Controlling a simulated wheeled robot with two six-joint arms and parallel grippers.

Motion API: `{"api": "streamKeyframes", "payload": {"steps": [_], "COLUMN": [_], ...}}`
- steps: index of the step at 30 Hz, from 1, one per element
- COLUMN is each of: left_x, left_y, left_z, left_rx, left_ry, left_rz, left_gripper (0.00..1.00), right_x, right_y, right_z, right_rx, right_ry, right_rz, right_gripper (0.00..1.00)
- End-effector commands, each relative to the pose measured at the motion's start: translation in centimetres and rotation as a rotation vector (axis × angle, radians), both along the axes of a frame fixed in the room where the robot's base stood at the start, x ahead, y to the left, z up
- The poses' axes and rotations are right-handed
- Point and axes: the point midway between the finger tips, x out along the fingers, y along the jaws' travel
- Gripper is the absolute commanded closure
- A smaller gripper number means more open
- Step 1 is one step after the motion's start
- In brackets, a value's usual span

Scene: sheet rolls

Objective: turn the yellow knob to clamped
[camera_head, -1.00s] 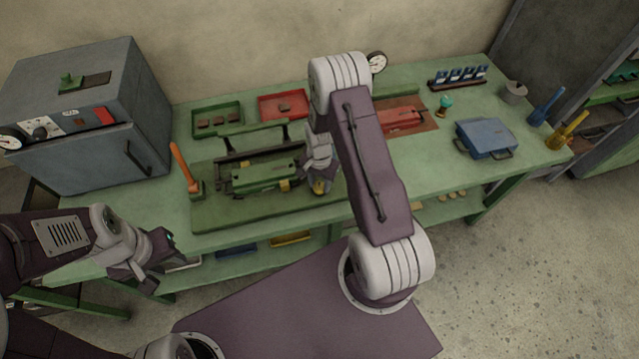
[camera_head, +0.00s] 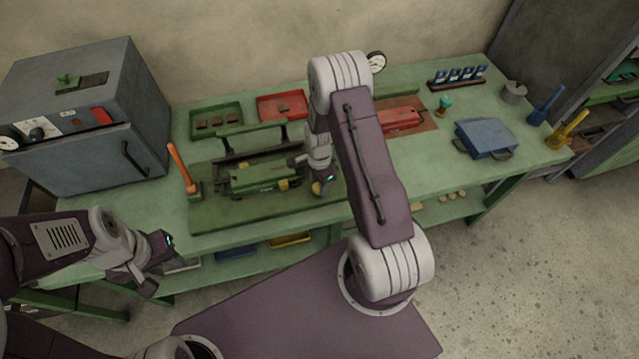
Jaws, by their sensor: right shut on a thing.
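The yellow knob (camera_head: 317,188) shows as a small yellow patch at the right end of the green roll machine (camera_head: 262,176) on the workbench. My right gripper (camera_head: 321,185) reaches down over it from above and is shut on it. The fingers and wrist hide most of the knob, so its pointer and any clamp marking cannot be read. My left gripper (camera_head: 158,268) hangs in front of the bench at the lower left, away from the machine. Its fingertips are partly turned from view and I cannot tell how far apart they are.
An orange-handled lever (camera_head: 180,166) stands at the machine's left. A green tray (camera_head: 216,122) and a red tray (camera_head: 283,105) lie behind it. A grey oven (camera_head: 85,120) stands at left.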

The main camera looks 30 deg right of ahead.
Motion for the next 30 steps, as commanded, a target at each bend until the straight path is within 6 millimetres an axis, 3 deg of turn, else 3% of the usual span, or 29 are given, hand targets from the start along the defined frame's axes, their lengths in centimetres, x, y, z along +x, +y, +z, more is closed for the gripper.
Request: {"api": "streamKeyframes", "payload": {"steps": [12, 13, 15, 25, 30], "left_x": [0.0, 0.0, 0.0, 0.0, 0.0], "left_y": [0.0, 0.0, 0.0, 0.0, 0.0], "left_z": [0.1, 0.1, 0.1, 0.0, -0.5], "left_rx": [0.000, 0.000, 0.000, 0.000, 0.000], "left_ry": [0.000, 0.000, 0.000, 0.000, 0.000], "left_rz": [0.000, 0.000, 0.000, 0.000, 0.000], "left_gripper": [0.64, 0.64, 0.64, 0.64, 0.64], "right_x": [0.4, 0.4, 0.3, 0.2, 0.3], "right_y": [-0.1, -0.1, 0.0, 0.0, 0.0], "right_z": [0.3, 0.3, 0.2, 0.3, 2.9], "right_rx": [-0.001, -0.001, -0.001, -0.001, -0.002], "right_ry": [-0.010, -0.010, -0.009, -0.005, -0.010], "right_rz": [-0.008, -0.008, -0.008, -0.006, -0.006], "right_gripper": [1.00, 0.57, 0.41, 0.41, 0.41]}}
